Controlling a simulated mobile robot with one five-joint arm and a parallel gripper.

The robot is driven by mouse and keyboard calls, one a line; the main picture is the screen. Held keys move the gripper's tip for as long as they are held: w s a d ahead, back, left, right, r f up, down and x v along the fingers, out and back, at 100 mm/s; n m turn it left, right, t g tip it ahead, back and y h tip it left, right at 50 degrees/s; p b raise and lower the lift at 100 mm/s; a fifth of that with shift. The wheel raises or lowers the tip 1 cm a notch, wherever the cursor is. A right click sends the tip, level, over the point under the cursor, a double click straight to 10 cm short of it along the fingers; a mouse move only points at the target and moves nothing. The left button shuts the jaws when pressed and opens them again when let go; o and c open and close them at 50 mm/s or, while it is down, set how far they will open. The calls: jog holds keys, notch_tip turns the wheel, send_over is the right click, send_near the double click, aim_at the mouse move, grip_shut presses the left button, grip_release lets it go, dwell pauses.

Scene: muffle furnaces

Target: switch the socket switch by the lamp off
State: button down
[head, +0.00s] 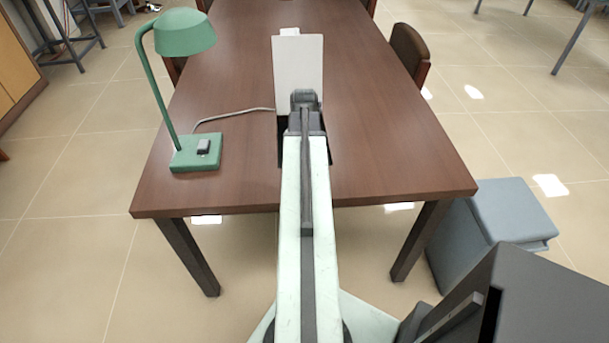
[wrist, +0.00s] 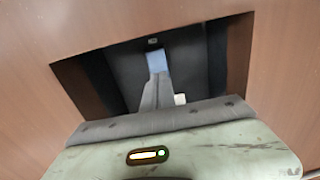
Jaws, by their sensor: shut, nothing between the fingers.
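The green lamp (head: 186,36) stands on the left of the table, with a dark button on its base (head: 195,153). Its cable runs right to a box sunk in the table, whose pale lid (head: 298,72) stands raised. My arm hides most of this box in the head view. In the wrist view the box shows as a dark rectangular recess (wrist: 208,70). My gripper (wrist: 158,66) is shut and empty, reaching over or into the recess. A small white piece (wrist: 180,99) shows beside the fingers. I cannot make out the socket switch or its position.
The brown table (head: 400,150) is otherwise mostly bare, with free room right of the box. A chair (head: 409,52) stands at its right side. A grey-blue stool or box (head: 510,212) is on the floor at the right.

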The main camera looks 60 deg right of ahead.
jog(key=shift+f+b, duration=0.55)
jog(key=shift+f, duration=0.05)
jog(key=shift+r, duration=0.1)
notch_tip(320, 180, up, 12)
jog(key=p, duration=1.2)
jog(key=shift+w, duration=0.1)
